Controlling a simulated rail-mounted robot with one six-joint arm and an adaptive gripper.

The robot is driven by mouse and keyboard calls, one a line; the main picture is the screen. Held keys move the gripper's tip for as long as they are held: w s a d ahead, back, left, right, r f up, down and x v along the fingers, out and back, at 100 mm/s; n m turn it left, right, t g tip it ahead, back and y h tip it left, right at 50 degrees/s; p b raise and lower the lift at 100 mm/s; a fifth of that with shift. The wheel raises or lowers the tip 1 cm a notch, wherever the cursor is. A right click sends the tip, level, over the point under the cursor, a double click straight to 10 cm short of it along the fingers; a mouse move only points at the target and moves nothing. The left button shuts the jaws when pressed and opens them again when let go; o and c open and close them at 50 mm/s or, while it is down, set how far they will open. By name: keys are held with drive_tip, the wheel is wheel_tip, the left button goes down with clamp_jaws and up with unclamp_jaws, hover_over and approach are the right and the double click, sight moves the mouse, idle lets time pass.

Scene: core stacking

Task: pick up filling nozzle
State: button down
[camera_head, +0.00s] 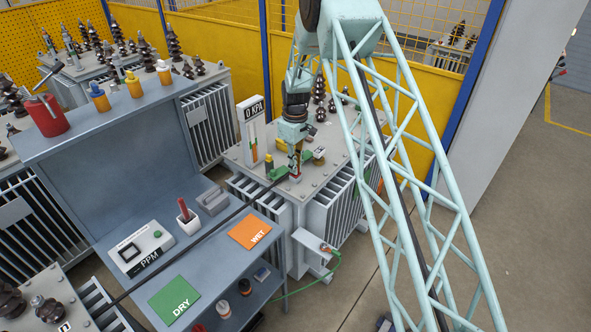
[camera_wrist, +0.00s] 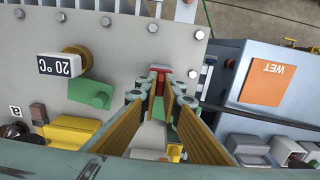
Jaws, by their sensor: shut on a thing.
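My gripper (camera_head: 295,158) points down over the top of the grey transformer (camera_head: 246,154). Its fingers are closed around a slim piece with a red end, which I take to be the filling nozzle (camera_wrist: 160,82). In the wrist view my gripper (camera_wrist: 161,90) has the red end between its fingertips, and most of the nozzle is hidden by the fingers. In the head view a black hose (camera_head: 225,216) runs from the lower left up to the fingertips. I cannot tell whether the nozzle touches the transformer top.
A green part (camera_wrist: 90,92) and a 20 °C gauge (camera_wrist: 60,65) stand close beside the fingers. A 0 kPa sign (camera_head: 254,112) is behind. The blue-grey bench holds a PPM meter (camera_head: 140,248), a DRY mat (camera_head: 174,299) and a WET mat (camera_head: 249,231). Open floor lies right.

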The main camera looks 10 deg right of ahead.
drive_tip(key=shift+r, duration=1.65)
drive_tip(key=s+a+b, duration=0.1)
drive_tip(key=s+a, duration=0.2)
drive_tip(key=s, duration=0.4)
drive_tip(key=s+a+r+b, duration=0.1)
drive_tip(key=s+a, duration=0.3)
drive_tip(key=s, duration=0.3)
drive_tip(key=shift+s+r, duration=0.15)
drive_tip(key=shift+r, duration=0.05)
drive_tip(key=w+d+r+m+b, duration=0.2)
drive_tip(key=d+r+m+b, duration=0.5)
drive_tip(key=r+m+b, duration=0.2)
drive_tip(key=shift+w+r+m+b, duration=0.2)
drive_tip(key=shift+r+m+b, duration=0.15)
drive_tip(key=shift+r+m, duration=0.65)
drive_tip(key=shift+a+f, duration=0.1)
drive_tip(key=shift+f, duration=0.05)
